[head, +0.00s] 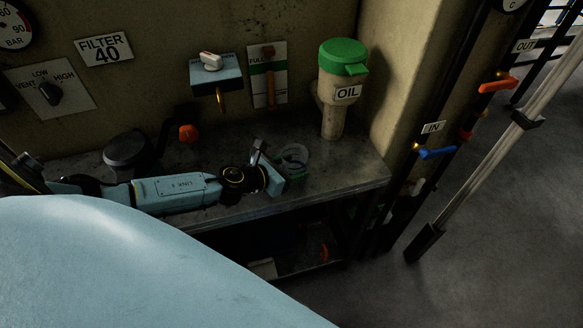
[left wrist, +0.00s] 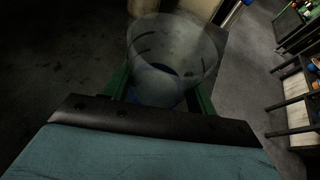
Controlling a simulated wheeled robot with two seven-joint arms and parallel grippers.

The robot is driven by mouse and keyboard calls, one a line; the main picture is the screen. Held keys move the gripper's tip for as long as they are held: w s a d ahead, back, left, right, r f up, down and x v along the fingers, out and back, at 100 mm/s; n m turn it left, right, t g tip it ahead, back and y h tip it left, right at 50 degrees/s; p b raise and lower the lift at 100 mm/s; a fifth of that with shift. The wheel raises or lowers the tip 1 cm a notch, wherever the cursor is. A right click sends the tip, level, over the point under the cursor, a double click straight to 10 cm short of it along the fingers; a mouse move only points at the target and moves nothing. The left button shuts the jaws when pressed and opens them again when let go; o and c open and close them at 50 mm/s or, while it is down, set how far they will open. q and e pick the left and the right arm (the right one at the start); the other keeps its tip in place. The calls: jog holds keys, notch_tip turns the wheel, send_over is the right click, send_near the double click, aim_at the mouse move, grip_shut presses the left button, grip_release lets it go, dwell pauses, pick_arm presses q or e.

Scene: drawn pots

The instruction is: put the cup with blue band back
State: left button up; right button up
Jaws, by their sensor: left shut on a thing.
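A clear see-through cup (head: 294,155) is at the tip of my left gripper (head: 277,172), over the grey bench near its front edge. In the left wrist view the cup (left wrist: 175,45) stands between the two green fingers of my left gripper (left wrist: 160,88), which is shut on it. A dark blue patch shows low on the cup there, partly hidden by the gripper's edge. I cannot tell whether the cup's base touches the bench. My right gripper is not in view.
A green-lidded oil container (head: 333,112) stands at the back right of the bench (head: 352,172). A dark round object (head: 127,150) and an orange knob (head: 188,133) are at the left. Pipes with valve handles (head: 437,152) rise beyond the bench's right end.

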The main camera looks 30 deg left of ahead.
pick_arm(q)
jog(key=shift+f, duration=0.2)
jog(key=o, duration=1)
jog(key=shift+o, duration=0.2)
jog(key=shift+r, duration=0.1)
jog(key=shift+r, duration=0.2)
jog(key=v, duration=1)
jog(key=shift+s+f, duration=0.1)
jog(key=shift+s, duration=0.1)
jog(key=shift+v, duration=0.85)
jog(key=shift+w, duration=0.1)
